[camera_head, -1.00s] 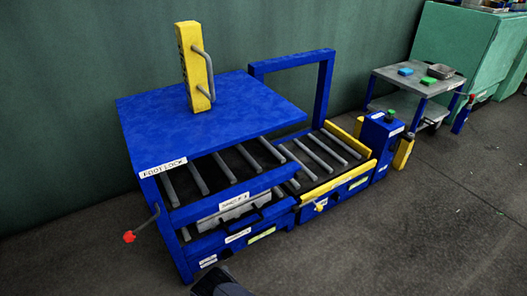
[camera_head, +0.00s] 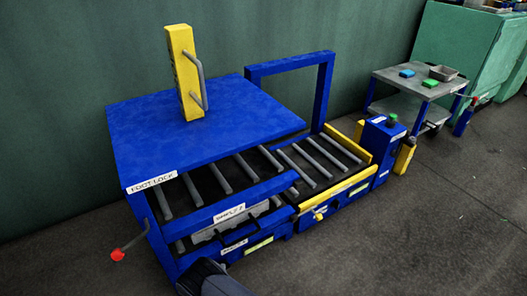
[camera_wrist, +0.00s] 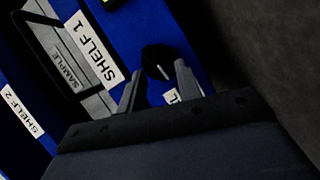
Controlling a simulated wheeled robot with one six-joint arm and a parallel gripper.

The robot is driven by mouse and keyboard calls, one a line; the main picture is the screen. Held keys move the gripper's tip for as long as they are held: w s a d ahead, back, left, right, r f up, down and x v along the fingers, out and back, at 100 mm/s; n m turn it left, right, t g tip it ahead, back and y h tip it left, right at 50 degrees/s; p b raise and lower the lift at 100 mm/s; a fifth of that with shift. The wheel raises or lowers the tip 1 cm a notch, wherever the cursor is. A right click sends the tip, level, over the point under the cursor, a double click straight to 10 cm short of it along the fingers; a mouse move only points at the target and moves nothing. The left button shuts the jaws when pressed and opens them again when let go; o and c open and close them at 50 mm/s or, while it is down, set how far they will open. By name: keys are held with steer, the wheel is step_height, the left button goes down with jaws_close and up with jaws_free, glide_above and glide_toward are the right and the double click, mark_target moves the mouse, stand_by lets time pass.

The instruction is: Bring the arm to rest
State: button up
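My gripper (camera_wrist: 158,82) shows in the wrist view with its two grey fingers apart and nothing seen between them. It is in front of the blue press's shelf face, close to a dark round part (camera_wrist: 160,62); I cannot tell whether it touches. A grey sample tray (camera_wrist: 62,52) with a black handle lies left of the fingers, between the "SHELF 1" label (camera_wrist: 97,52) and the "SHELF 2" label (camera_wrist: 22,111). In the head view, my dark arm (camera_head: 212,281) is at the bottom edge, in front of the press (camera_head: 200,120), and the fingers are hidden.
A red-knobbed lever (camera_head: 118,254) sticks out at the press's left. A grey side table (camera_head: 400,82) holds small blocks and a tray. Open floor (camera_head: 440,225) lies at right.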

steer(key=m+g, duration=0.1)
steer(key=m, duration=0.1)
steer(key=r+m+g, duration=0.1)
steer(key=m, duration=0.1)
steer(key=shift+w+d+y, duration=0.15)
steer(key=shift+y, duration=0.15)
stand_by(0.5)
